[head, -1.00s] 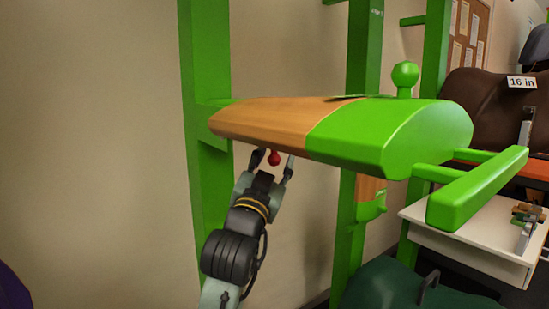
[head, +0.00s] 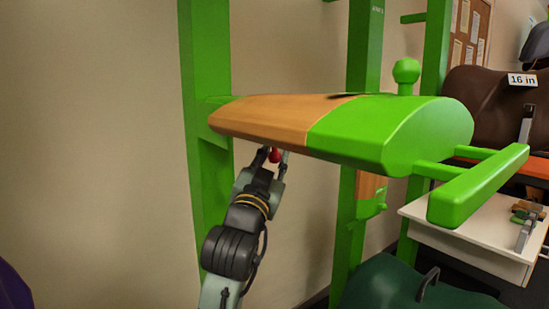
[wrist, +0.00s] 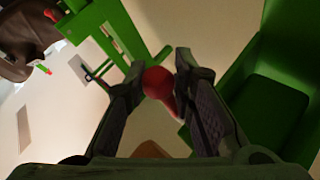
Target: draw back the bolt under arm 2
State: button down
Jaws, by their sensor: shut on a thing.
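The arm (head: 268,120), wood-coloured at the left and green at the right, juts out from a green upright; I cannot read a number on it. A red ball-shaped knob (head: 275,155), which I take for the bolt's end, hangs under its wooden part. My gripper (head: 271,153) is below the arm, with its fingers on either side of the knob and closed on it. In the wrist view the red knob (wrist: 158,83) sits between the two fingertips, with a reddish stem behind it. The rest of the bolt is hidden.
Green uprights (head: 205,200) stand beside the wall. A green bar (head: 478,187) sticks out at the arm's right end. A white table (head: 480,235) with small items and a brown saddle (head: 480,100) are at the right. The space left of my arm is clear.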

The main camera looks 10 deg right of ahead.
jog(key=shift+s+d, duration=0.1)
jog(key=shift+d, duration=0.05)
jog(key=w+d+p, duration=0.1)
jog(key=w+d, duration=0.2)
jog(key=d, duration=0.6)
jog(key=shift+w+p, duration=0.35)
jog(key=c, duration=1.4)
grip_release()
jog(key=shift+a, duration=0.1)
jog(key=v, duration=1.2)
